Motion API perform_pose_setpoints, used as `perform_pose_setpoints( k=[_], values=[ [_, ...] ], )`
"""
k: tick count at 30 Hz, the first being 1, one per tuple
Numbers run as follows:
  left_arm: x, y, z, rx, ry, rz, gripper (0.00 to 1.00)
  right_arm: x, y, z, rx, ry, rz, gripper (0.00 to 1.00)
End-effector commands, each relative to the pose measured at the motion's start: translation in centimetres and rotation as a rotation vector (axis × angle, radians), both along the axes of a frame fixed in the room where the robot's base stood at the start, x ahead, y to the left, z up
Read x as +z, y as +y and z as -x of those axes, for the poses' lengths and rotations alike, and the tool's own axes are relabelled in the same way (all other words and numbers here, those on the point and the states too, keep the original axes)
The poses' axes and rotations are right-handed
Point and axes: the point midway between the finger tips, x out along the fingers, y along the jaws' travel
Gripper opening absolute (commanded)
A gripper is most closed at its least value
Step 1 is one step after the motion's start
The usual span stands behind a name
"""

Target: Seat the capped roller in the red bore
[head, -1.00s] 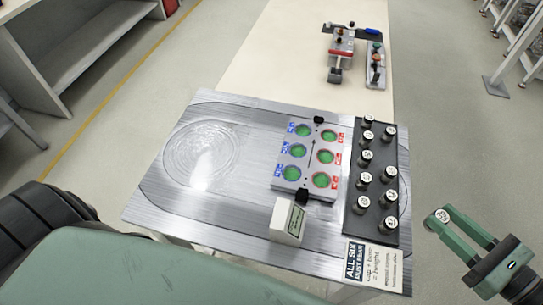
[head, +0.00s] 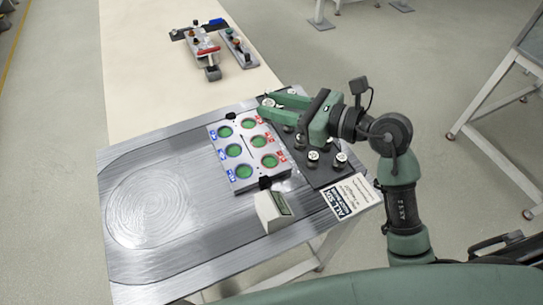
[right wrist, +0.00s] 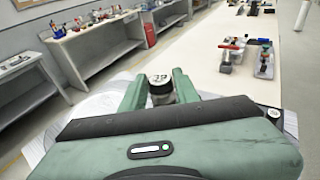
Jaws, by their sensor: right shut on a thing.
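My right gripper (head: 268,104) is shut on a capped roller (head: 267,101). In the right wrist view the roller (right wrist: 161,88) stands upright between the fingers, with a dark mark on its white cap that I cannot read surely. The grey bore block (head: 238,189) lies left of the gripper. Its right column of bores, including the red bore in the middle (head: 259,141), has red labels; the left column has blue labels. All the bores look green inside. The held roller is right of the far red-labelled bore, apart from it. My left gripper is not in view.
A dark rack (head: 327,178) with several capped rollers stands right of the block, partly hidden by my right arm. A white box with a display (head: 270,212) and a printed card (head: 352,194) are at the near edge. The metal table's left part is clear.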

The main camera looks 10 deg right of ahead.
Motion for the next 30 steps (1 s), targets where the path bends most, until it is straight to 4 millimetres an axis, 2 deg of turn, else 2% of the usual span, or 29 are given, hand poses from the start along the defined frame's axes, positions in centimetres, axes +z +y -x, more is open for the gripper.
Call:
perform_pose_setpoints(
  k=[1, 3, 12, 20, 27, 30],
  values=[
    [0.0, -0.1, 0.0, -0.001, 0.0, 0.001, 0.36, -1.6, 0.0, 0.0, -0.002, 0.011, -0.007, 0.0],
    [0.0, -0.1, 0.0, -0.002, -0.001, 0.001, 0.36, -3.5, 0.0, 0.1, -0.002, 0.011, -0.006, 0.0],
    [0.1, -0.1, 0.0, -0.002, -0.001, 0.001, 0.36, -10.9, -0.1, 0.0, -0.003, 0.006, -0.006, 0.0],
    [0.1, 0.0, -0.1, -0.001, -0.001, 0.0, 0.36, -13.6, -0.1, 0.0, -0.001, 0.003, -0.003, 0.0],
    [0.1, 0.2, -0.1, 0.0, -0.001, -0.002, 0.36, -16.9, -0.1, 0.0, -0.001, 0.003, -0.003, 0.0],
    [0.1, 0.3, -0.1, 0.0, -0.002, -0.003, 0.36, -17.3, -0.1, 0.0, 0.0, 0.001, -0.001, 0.0]
  ],
)
